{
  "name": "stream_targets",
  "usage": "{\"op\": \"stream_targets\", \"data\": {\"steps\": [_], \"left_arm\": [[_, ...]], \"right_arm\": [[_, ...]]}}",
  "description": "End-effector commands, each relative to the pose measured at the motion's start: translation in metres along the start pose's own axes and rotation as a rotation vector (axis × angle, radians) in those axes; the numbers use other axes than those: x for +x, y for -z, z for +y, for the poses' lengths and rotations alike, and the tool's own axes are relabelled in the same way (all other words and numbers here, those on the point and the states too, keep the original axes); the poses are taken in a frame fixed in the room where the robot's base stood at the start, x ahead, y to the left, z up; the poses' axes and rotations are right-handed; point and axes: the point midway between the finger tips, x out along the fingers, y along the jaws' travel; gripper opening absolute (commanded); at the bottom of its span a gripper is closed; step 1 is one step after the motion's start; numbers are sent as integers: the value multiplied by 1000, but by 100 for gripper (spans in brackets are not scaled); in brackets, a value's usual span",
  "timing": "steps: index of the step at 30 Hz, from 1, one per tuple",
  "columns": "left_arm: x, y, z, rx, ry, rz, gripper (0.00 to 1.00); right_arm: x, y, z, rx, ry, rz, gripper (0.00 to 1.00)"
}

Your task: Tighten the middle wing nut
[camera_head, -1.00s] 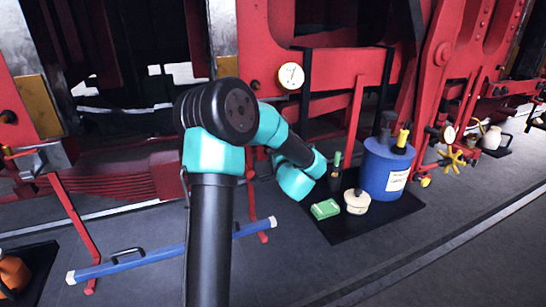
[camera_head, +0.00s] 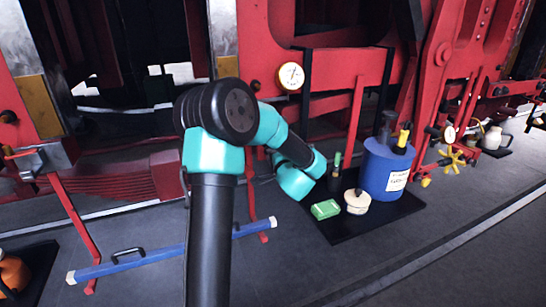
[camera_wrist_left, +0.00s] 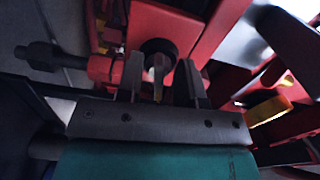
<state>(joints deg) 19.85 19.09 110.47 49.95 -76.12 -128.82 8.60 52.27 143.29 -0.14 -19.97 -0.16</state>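In the left wrist view, my left gripper (camera_wrist_left: 162,82) points at red machinery, its two dark fingers apart. Between them stands a narrow upright piece (camera_wrist_left: 158,76) with a brassy edge, in front of a black round part (camera_wrist_left: 158,50). Dark gaps show between it and both fingers, so it looks ungripped. It may be a wing of the middle wing nut, but I cannot tell for sure. In the head view my left arm comes up from the bottom and bends right; its gripper is hidden there, and I cannot make out a wing nut. My right gripper is not in view.
A blue drum (camera_head: 386,172), cream tin (camera_head: 357,203) and green block (camera_head: 325,209) stand on a black mat (camera_head: 345,231). A dial gauge (camera_head: 291,76) is on the red frame. A blue bar (camera_head: 190,247) lies low at left. Floor at the front right is clear.

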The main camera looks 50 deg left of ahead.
Motion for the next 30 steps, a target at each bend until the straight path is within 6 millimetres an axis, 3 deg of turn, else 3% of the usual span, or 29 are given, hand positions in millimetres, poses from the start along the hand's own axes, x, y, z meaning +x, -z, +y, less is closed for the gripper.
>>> {"op": "stream_targets", "data": {"steps": [8, 13, 30], "left_arm": [[-4, 1, 0, 0, -1, 2, 34], [-19, 1, 0, 1, -1, 3, 34], [-126, 1, 0, 0, -1, 5, 34]], "right_arm": [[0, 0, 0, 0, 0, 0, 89], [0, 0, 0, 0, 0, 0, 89], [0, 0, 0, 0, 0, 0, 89]]}}
